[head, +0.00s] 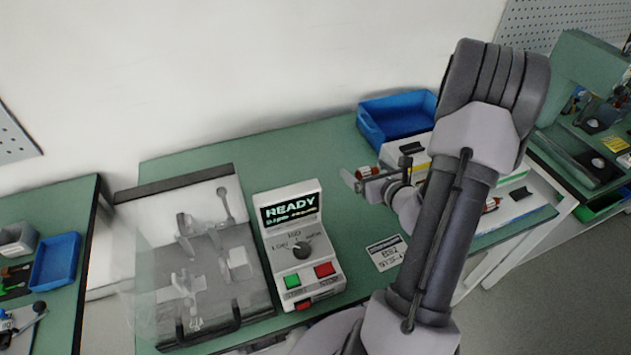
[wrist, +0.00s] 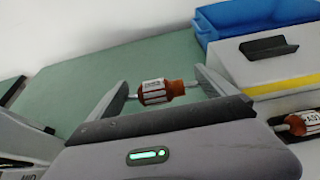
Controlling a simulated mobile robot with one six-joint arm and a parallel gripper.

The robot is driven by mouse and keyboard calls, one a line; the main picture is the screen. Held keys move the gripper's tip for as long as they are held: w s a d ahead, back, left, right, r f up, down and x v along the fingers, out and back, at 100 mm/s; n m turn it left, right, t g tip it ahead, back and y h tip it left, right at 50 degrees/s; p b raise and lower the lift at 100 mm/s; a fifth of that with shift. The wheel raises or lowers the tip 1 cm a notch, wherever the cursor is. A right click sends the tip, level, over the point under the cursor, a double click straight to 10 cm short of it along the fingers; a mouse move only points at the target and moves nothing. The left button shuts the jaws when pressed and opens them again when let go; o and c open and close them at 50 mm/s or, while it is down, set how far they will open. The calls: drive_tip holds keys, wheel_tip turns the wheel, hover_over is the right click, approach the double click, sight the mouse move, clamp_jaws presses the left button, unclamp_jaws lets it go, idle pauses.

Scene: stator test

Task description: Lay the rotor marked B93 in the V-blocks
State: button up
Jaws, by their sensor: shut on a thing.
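My gripper (head: 372,176) is shut on a rotor (head: 366,172) and holds it above the green bench, right of the control box. In the wrist view the rotor (wrist: 157,91) has a copper-brown body and a white label, with its shaft between the two fingers (wrist: 163,92). Its label is too small to read. Pale fixture parts stand under a clear hood (head: 235,190) at the left of the bench; two bracket-like ones look like the V-blocks (head: 184,283). The hood appears closed, with a dark handle at its front edge.
The control box (head: 302,250) shows READY, right of the hood. A printed card (head: 386,252) lies on the bench. A blue bin (head: 397,116) and a white case (wrist: 262,68) stand at the back right. Another rotor (wrist: 297,124) lies near the case.

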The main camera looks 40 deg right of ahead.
sight(359, 199)
drive_tip(key=f+b, duration=0.1)
drive_tip(key=f, duration=0.2)
drive_tip(key=f+b, duration=0.2)
drive_tip(key=f, duration=0.2)
drive_tip(key=f+b, duration=0.2)
drive_tip(key=f, duration=0.1)
drive_tip(key=shift+w+f, duration=0.2)
drive_tip(key=shift+w, duration=0.1)
drive_tip(key=shift+r, duration=0.2)
drive_tip(key=shift+f, duration=0.15)
drive_tip(key=o, duration=1.3)
